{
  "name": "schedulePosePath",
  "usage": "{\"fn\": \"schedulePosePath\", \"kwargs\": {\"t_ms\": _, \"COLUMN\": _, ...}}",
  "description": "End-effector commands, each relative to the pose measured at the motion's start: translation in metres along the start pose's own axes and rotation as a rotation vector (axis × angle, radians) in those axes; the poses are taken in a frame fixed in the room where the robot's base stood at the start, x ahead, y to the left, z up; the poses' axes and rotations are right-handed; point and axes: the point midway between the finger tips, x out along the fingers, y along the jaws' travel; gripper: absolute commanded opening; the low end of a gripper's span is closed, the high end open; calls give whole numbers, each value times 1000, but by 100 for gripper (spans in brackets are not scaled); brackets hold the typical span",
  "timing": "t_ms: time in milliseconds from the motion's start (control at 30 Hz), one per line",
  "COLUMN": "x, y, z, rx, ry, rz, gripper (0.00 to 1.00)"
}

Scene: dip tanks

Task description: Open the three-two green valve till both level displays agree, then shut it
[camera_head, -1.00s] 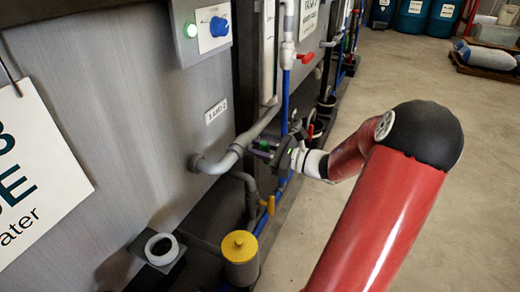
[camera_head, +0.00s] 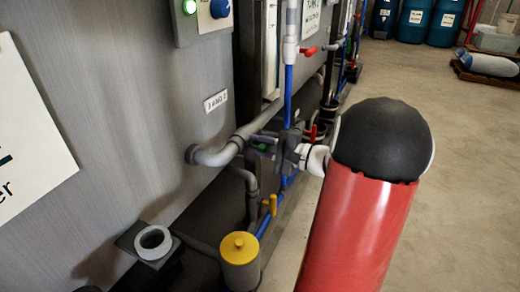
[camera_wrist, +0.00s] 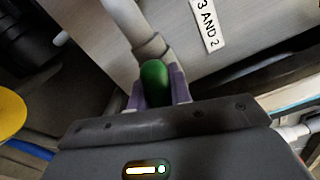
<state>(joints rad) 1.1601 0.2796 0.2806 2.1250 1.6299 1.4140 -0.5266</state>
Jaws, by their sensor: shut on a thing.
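In the wrist view the green valve handle (camera_wrist: 155,78) stands between the purple fingers of my gripper (camera_wrist: 158,92), which is shut on it. The handle sits at the collar of a grey pipe (camera_wrist: 128,22). A "3 AND 2" label (camera_wrist: 208,24) is on the tank wall close by; it also shows in the head view (camera_head: 216,100). In the head view my gripper (camera_head: 262,146) is at the grey elbow pipe (camera_head: 214,157), and the green handle is mostly hidden. How far the valve is turned cannot be told. No level reading is legible.
A yellow-capped canister (camera_head: 239,250), a yellow valve handle (camera_head: 271,204) and a grey open pipe end (camera_head: 153,242) are low by the tank.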

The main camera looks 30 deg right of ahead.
Motion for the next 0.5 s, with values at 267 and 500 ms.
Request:
{"fn": "schedulePosePath", "kwargs": {"t_ms": 267, "x": 0, "y": 4, "z": 0, "rx": -191, "ry": -2, "rz": 2, "gripper": 0}}
{"fn": "schedulePosePath", "kwargs": {"t_ms": 500, "x": 0, "y": 5, "z": 0, "rx": -286, "ry": -1, "rz": 2, "gripper": 0}}
